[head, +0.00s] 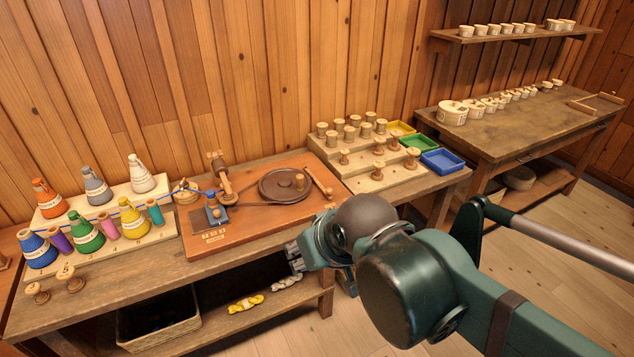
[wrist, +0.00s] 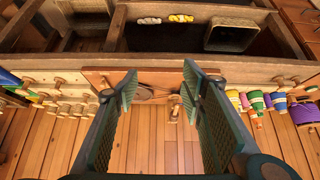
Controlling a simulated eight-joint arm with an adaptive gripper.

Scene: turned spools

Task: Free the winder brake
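The winder is an orange-brown board (head: 250,239) on the workbench. It carries a dark round wheel (head: 278,188) with a knob, an upright wooden post (head: 223,180), and a small blue block (head: 216,213) with a blue thread running to it. A slim wooden lever (head: 320,183) lies right of the wheel. I cannot tell which part is the brake. My gripper (head: 294,256) is in front of the bench edge, apart from the winder. In the wrist view my gripper (wrist: 160,83) is open and empty, with the inverted-looking winder board (wrist: 103,78) beyond its fingers.
Thread cones (head: 87,230) stand on a stepped rack at left. A stepped spool stand (head: 370,184) and a blue tray (head: 443,161) are at right. A basket (head: 160,322) and yarn skeins (head: 246,303) are on the lower shelf. A second table (head: 510,125) stands farther right.

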